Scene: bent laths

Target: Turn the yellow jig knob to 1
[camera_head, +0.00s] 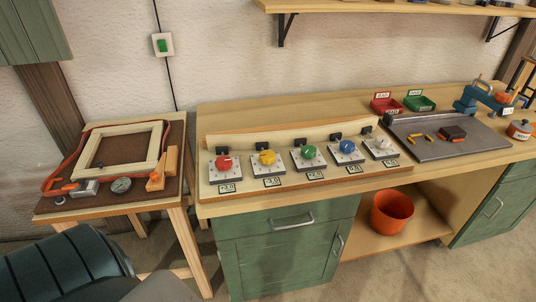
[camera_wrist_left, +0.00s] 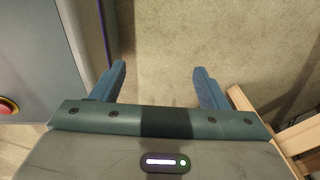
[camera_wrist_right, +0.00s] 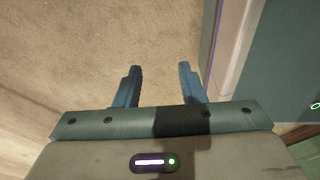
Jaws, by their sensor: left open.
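The yellow knob (camera_head: 267,157) sits on a pale square dial plate on the jig board (camera_head: 390,172), second from the left in a row of knobs on the workbench. A small display label (camera_head: 273,182) is in front of it; its figures are too small to read surely. The way the knob points is also unclear. My left gripper (camera_wrist_left: 160,80) is open and empty above bare floor in the left wrist view. My right gripper (camera_wrist_right: 160,78) has its fingers apart with nothing between them, also over floor. Neither gripper's fingers show in the head view, and both are away from the knob.
The red knob (camera_head: 223,162) and green knob (camera_head: 308,152) flank the yellow one closely; blue and white knobs stand further right. A pale curved lath stands behind the row. A side table (camera_head: 110,207) with a frame is at left. An orange bucket (camera_head: 392,211) sits below the bench.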

